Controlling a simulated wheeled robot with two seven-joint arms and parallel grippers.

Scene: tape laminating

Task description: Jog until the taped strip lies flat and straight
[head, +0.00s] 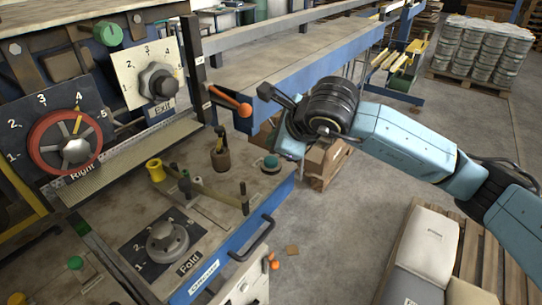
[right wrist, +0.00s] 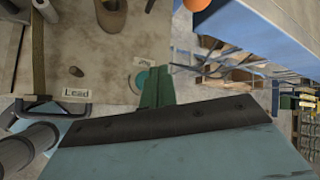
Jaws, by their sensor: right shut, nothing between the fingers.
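A teal button (head: 270,163) sits on a dark base at the right edge of the machine's worktop. My right gripper (head: 284,150) is just above and to the right of it; its fingertips are hard to make out in the head view. In the right wrist view the green fingers (right wrist: 155,88) are shut and empty. They partly cover the teal button (right wrist: 142,80) and a label beside it. I cannot tell whether they touch it. I cannot make out the taped strip. My left gripper is not in view.
An orange-tipped lever (head: 230,101) stands behind the button. The red-rimmed Right dial (head: 65,142) and Exit dial (head: 158,82) are on upright plates. Floor lies right.

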